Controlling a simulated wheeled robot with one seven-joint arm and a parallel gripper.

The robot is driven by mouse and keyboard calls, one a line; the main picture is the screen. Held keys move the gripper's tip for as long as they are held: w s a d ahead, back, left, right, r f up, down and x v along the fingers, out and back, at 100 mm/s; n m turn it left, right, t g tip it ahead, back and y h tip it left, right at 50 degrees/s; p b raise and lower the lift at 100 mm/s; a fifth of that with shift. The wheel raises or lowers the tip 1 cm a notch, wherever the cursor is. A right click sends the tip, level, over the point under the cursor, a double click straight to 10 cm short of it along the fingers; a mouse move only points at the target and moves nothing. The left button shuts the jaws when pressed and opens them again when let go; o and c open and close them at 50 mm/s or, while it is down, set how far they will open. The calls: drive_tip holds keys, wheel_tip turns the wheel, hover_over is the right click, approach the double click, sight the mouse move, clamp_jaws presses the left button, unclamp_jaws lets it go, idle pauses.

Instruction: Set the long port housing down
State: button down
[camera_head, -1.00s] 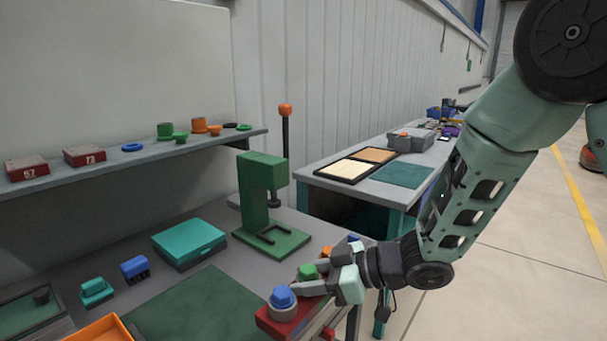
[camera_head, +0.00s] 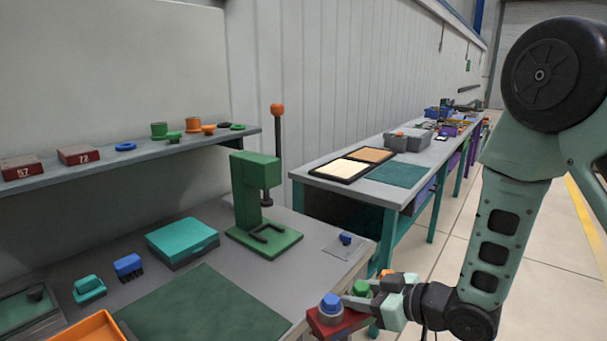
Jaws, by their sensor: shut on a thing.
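The long port housing (camera_head: 325,327) is a red block with a blue-topped round port at its near end and a green one behind it. An orange part shows farther back, partly covered by my fingers. My gripper (camera_head: 372,302) is shut on the housing from the right and holds it at the right front edge of the grey workbench (camera_head: 185,230). The fingers hide much of the far half. The underside of the housing is hidden, so I cannot tell its height above the bench.
A green mat (camera_head: 205,315) lies bare on the bench. Around it are an orange tray (camera_head: 85,328), a teal box (camera_head: 183,238), a green press (camera_head: 258,205) and a pale plate (camera_head: 335,248) with a small blue part. A shelf (camera_head: 130,152) runs behind.

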drive_tip(key=w+d+f+m+t+h, duration=0.2)
drive_tip(key=d+f+m+h, duration=0.3)
drive_tip(key=d, duration=0.5)
drive_tip(key=w+d+f+m+t+h, duration=0.1)
drive_tip(key=d+f+m+h, duration=0.4)
drive_tip(key=d, duration=0.6)
wheel_tip(320, 180, down, 2)
drive_tip(key=shift+w+f+t, duration=0.1)
drive_tip(key=shift+w+t, duration=0.25)
drive_tip(key=shift+t, duration=0.45)
drive_tip(key=shift+s+f, duration=0.1)
drive_tip(key=shift+f, duration=0.05)
drive_tip(key=shift+w+r, duration=0.2)
drive_tip(key=shift+r, duration=0.2)
